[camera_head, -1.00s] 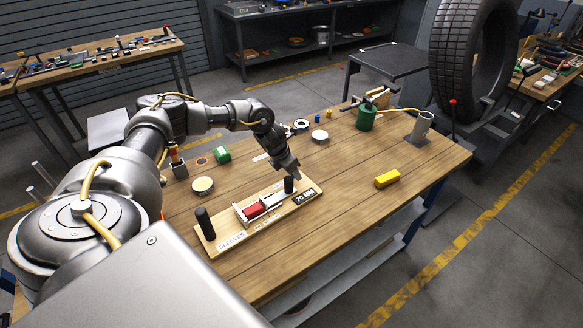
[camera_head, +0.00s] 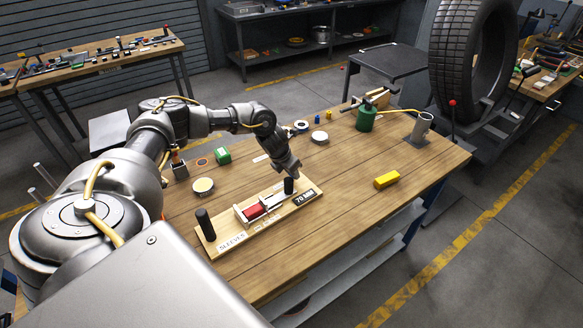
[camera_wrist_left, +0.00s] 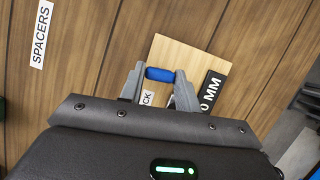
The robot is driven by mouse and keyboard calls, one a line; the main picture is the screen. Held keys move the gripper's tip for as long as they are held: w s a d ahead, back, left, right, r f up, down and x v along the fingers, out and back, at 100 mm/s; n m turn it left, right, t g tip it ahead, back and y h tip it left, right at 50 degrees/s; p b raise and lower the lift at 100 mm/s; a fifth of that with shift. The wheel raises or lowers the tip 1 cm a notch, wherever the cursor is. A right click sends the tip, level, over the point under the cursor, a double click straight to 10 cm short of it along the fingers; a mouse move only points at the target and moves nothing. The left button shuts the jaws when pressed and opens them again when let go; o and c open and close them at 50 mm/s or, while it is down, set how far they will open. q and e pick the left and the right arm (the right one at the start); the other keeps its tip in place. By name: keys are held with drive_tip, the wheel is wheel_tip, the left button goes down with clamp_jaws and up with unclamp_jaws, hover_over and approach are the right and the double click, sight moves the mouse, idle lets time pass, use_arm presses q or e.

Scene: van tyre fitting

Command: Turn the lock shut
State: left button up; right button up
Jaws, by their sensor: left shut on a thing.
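A wooden board (camera_head: 232,232) lies on the bench, with a red block (camera_head: 252,211) in a pale metal holder and two dark upright posts. A white label (camera_wrist_left: 147,98) ending in "CK" shows just below the bar. The fingers and wrist hide the rest of the lock. My right gripper is not in view.
A yellow block (camera_head: 387,180) lies to the right on the bench. A white "SPACERS" label (camera_wrist_left: 41,34) is on the bench. The bench right of the board is mostly clear.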

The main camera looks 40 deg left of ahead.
use_arm(q)
drive_tip(key=n+y+p, duration=0.1)
drive_tip(key=n, duration=0.1)
drive_tip(key=n+y+p, duration=0.1)
drive_tip(key=n+p, duration=0.1)
drive_tip(key=n, duration=0.1)
drive_tip(key=shift+d+r, duration=0.2)
drive_tip(key=n+p, duration=0.2)
drive_tip(key=n+g+y+p, duration=0.1)
drive_tip(key=n, duration=0.1)
drive_tip(key=shift+w+d+n+y+p, duration=0.1)
drive_tip(key=shift+d+n+y+p, duration=0.05)
drive_tip(key=shift+n+y+p, duration=0.2)
drive_tip(key=n+g+p, duration=0.1)
drive_tip(key=n+p, duration=0.1)
drive_tip(key=n, duration=0.1)
drive_tip(key=shift+w+n+y, duration=0.1)
drive_tip(key=shift+n+y, duration=0.25)
drive_tip(key=shift+f+n+g+p, duration=0.15)
drive_tip(key=shift+n+g+p, duration=0.5)
drive_tip(key=shift+n, duration=0.95)
drive_tip(key=shift+y, duration=0.3)
drive_tip(key=o, duration=1)
